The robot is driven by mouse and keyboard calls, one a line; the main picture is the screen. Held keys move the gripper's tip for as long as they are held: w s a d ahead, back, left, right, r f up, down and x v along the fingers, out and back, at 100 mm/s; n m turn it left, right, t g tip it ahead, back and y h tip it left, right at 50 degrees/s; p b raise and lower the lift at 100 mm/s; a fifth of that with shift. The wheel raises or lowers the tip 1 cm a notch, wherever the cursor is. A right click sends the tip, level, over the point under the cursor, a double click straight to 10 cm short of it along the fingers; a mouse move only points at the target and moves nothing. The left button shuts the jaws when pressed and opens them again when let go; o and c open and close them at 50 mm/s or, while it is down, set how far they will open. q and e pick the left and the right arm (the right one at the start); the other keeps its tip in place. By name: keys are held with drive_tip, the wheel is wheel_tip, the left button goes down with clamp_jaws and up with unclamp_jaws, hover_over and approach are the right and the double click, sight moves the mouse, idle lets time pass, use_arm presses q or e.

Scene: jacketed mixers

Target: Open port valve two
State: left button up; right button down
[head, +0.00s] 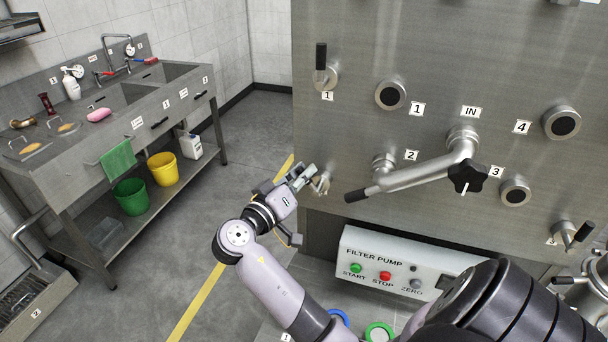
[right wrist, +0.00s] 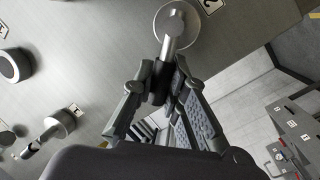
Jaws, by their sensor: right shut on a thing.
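Port valve two (head: 323,184) is low on the left side of the steel panel, mostly hidden by my gripper in the head view. In the right wrist view its round metal base (right wrist: 187,32) sits on the panel by a partly cut-off label 2. A metal stem leads from the base to a black handle (right wrist: 157,88). My right gripper (head: 304,177) is at this valve. In the right wrist view its fingers (right wrist: 163,88) are shut around the black handle. My left gripper is not in view.
Valve 1 (head: 322,72) is above, with its black handle pointing up. The filter pump box (head: 395,262) is below. A sink bench (head: 120,110) stands at left across open floor.

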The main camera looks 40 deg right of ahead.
drive_tip(key=shift+w+a+f+n+t+h+b, duration=0.15)
drive_tip(key=shift+w+f+n+t+h+b, duration=0.4)
drive_tip(key=shift+n, duration=1.3)
drive_tip(key=shift+a+f+n+t+b, duration=0.3)
drive_tip(key=shift+f+n, duration=0.5)
drive_tip(key=shift+n, duration=1.1)
drive_tip(key=shift+w+f+n+t+h+b, duration=0.3)
drive_tip(key=shift+f+n+b, duration=0.35)
drive_tip(key=shift+n, duration=1.2)
drive_tip(key=shift+f, duration=0.1)
drive_tip(key=c, duration=1.6)
unclamp_jaws()
drive_tip(key=shift+o, duration=0.2)
drive_tip(key=shift+a, duration=0.1)
drive_tip(key=v, duration=1.2)
